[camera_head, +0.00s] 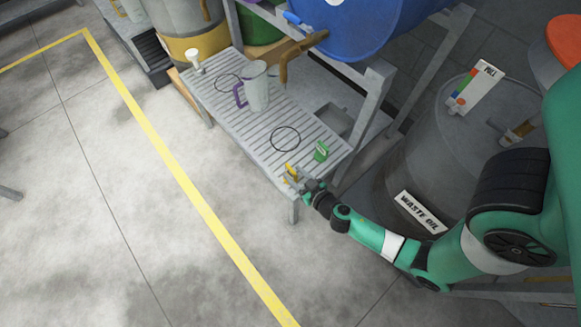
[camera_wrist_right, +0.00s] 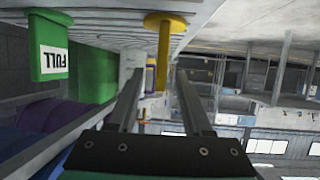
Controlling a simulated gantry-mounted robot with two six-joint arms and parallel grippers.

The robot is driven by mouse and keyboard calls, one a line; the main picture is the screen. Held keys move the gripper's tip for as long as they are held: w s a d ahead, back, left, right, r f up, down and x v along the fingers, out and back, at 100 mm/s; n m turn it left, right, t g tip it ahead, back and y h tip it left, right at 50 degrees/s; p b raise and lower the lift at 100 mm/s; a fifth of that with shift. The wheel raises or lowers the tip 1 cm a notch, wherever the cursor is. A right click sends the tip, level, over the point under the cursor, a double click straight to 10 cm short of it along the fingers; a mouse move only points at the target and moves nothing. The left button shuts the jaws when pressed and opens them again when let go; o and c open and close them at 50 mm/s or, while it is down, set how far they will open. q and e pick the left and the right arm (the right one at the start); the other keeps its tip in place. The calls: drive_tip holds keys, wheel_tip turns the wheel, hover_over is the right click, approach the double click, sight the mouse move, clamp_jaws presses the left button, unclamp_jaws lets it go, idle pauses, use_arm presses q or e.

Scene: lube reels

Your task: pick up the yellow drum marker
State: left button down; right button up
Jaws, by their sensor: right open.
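The yellow drum marker (camera_head: 290,169) is at the near right end of the slatted grey bench. My right gripper (camera_head: 299,179) is right beside it, coming in from the right. In the right wrist view, the yellow marker (camera_wrist_right: 164,55) shows a round yellow disc and a narrow stem, and appears between or just beyond the tips of my open fingers (camera_wrist_right: 158,76). I cannot tell whether the fingers touch it. The jaws hold nothing that I can see. My left gripper is not in view.
A green marker (camera_head: 320,151) stands close by on the bench (camera_head: 229,109); its "FULL" label shows in the wrist view (camera_wrist_right: 53,62). A jug (camera_head: 257,88) and a white funnel-like item (camera_head: 194,60) are farther along. The waste oil drum (camera_head: 440,130) stands right. Open floor lies left.

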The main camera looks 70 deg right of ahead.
sight(286, 165)
drive_tip(key=x, duration=0.6)
drive_tip(key=shift+w+r, duration=0.1)
drive_tip(key=shift+r, duration=0.3)
drive_tip(key=shift+a, duration=0.15)
drive_tip(key=shift+c, duration=0.4)
clamp_jaws()
